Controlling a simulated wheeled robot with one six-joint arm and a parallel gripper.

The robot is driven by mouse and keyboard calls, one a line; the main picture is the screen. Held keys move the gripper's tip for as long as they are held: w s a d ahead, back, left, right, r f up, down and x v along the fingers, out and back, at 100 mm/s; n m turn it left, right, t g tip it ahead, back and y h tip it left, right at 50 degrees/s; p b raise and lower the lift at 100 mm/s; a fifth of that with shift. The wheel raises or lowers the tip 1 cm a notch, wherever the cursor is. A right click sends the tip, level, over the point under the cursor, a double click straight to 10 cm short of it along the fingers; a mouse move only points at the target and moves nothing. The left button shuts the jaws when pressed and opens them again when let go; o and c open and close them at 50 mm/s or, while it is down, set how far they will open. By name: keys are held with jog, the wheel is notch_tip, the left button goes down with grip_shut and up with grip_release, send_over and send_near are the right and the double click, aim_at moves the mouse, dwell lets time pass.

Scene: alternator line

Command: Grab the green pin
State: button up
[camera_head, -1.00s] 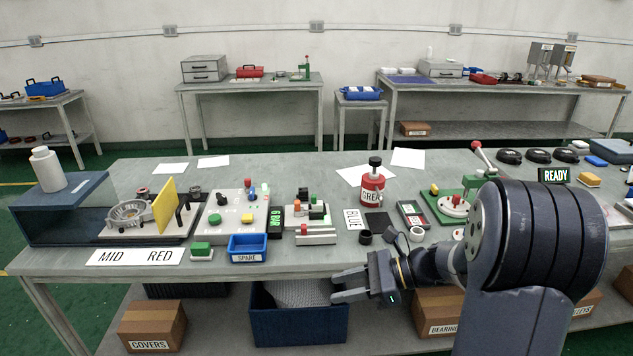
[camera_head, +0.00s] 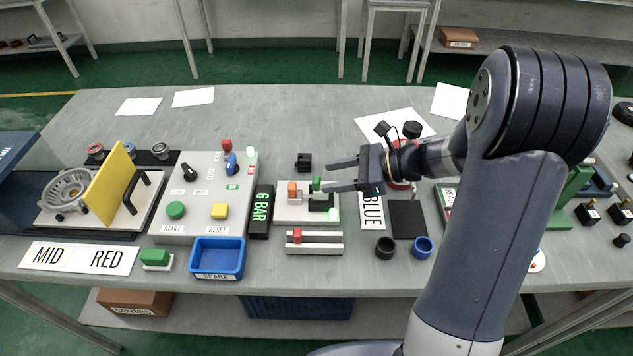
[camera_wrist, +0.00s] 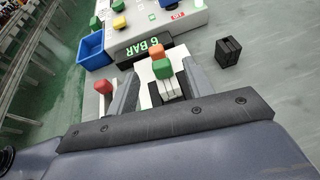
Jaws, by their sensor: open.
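The green pin (camera_head: 317,184) stands on a small white fixture (camera_head: 288,216) in the middle of the table, beside an orange pin (camera_head: 293,188). My gripper (camera_head: 328,175) is open and empty, its fingers pointing left above the fixture, with the nearer fingertip close to the green pin in the head view. In the wrist view the green pin (camera_wrist: 162,68) appears between the two open fingers (camera_wrist: 160,76), with the orange pin (camera_wrist: 156,50) just beyond it. I cannot tell whether a finger touches the green pin.
A slide with a red block (camera_head: 297,236) lies in front of the fixture. The 6 BAR display (camera_head: 262,212), a control box (camera_head: 205,196) and a blue SPARE bin (camera_head: 217,258) are to the left. A black block (camera_head: 304,161) stands behind. Dark and blue rings (camera_head: 422,247) lie to the right.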

aim_at(320, 180)
jog(key=x, duration=0.5)
jog(key=shift+d+f+p, duration=0.1)
jog(key=shift+f+p, duration=0.2)
jog(key=shift+p, duration=0.1)
jog(key=shift+c, duration=0.2)
jog(key=c, duration=1)
